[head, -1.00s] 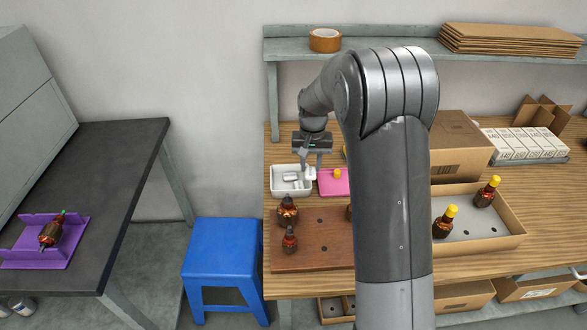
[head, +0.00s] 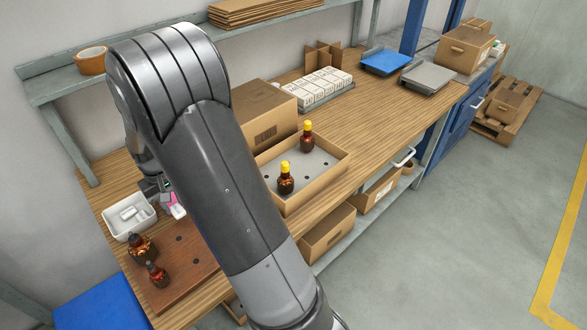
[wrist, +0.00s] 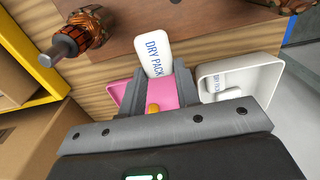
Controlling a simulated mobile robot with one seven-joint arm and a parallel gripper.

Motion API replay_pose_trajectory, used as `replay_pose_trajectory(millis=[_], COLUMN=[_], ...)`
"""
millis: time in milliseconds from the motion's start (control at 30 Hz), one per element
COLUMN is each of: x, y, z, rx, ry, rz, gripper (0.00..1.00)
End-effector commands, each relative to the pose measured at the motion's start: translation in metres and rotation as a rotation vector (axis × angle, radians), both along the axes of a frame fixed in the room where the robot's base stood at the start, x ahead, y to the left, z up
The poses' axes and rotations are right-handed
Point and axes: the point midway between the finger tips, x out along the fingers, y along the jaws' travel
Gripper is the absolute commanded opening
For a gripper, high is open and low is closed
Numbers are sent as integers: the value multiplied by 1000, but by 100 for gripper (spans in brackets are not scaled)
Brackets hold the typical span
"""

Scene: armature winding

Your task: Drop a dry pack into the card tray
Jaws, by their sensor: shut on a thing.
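My gripper (wrist: 156,82) is shut on a white dry pack (wrist: 157,50), whose blue lettering shows in the wrist view. In the head view the held pack (head: 178,212) is just right of a white bin (head: 130,230), and my arm partly hides the gripper. The bin also shows in the wrist view (wrist: 262,75), with more dry packs (wrist: 220,88) in it. The card tray (head: 320,188) stands on the bench, right of my arm in the head view. Two copper armatures with yellow caps (head: 286,178) stand upright on its grey, holed insert.
A brown board (head: 185,260) with armatures lies in front of the bin. A closed carton (head: 255,110) stands behind the card tray, with white boxes (head: 325,85) further right. A shelf (head: 55,80) runs above the bench.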

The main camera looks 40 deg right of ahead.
Motion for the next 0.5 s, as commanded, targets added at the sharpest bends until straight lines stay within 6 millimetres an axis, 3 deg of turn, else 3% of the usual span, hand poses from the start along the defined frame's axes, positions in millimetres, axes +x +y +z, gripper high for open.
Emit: replay_pose_trajectory(millis=[367, 500], x=[1, 12], y=[0, -13], z=[1, 9], rx=[0, -1], ry=[0, -2], rz=[-3, -53], gripper=[9, 9])
